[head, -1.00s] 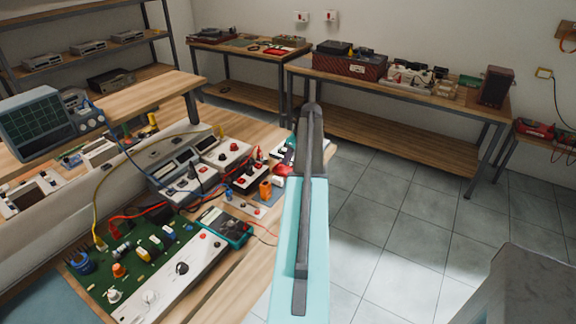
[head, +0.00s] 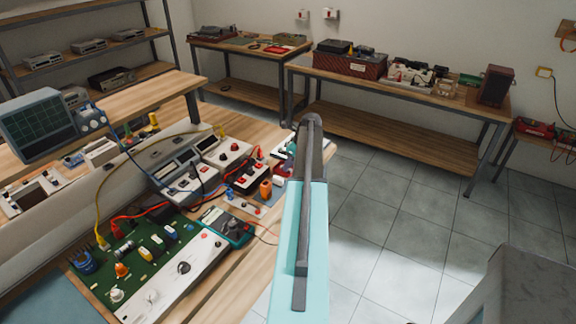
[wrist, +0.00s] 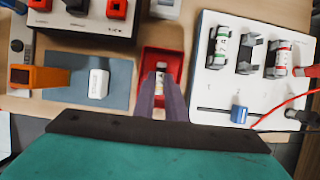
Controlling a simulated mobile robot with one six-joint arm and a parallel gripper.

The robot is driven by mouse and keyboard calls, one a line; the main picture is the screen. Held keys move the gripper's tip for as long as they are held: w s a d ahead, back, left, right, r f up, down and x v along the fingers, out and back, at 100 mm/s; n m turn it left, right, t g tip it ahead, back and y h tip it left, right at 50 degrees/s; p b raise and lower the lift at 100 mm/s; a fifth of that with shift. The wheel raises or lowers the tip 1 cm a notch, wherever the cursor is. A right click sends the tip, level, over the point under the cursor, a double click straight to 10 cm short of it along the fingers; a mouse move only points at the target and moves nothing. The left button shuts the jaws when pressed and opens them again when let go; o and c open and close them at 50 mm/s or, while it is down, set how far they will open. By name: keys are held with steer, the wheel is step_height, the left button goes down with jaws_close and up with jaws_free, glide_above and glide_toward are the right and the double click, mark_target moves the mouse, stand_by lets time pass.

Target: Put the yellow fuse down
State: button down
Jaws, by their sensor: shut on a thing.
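My gripper (wrist: 160,92) is shut on a small fuse (wrist: 161,66) in the wrist view. A silvery end cap and a pale body show between the fingers, which hide most of it, so its yellow marking is not clear. The fuse and fingertips are over a small red tray (wrist: 176,58). I cannot tell whether the fuse touches the tray floor. In the head view my own arm hides the gripper and the fuse.
Right of the tray is a white board (wrist: 213,84) with a green-marked fuse (wrist: 221,48) and a red-marked fuse (wrist: 283,60) in holders.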

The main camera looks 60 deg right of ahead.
steer(key=shift+f, duration=0.1)
steer(key=c, duration=1.8)
jaws_free()
steer(key=b+v, duration=0.2)
steer(key=v, duration=1)
steer(key=shift+b, duration=0.35)
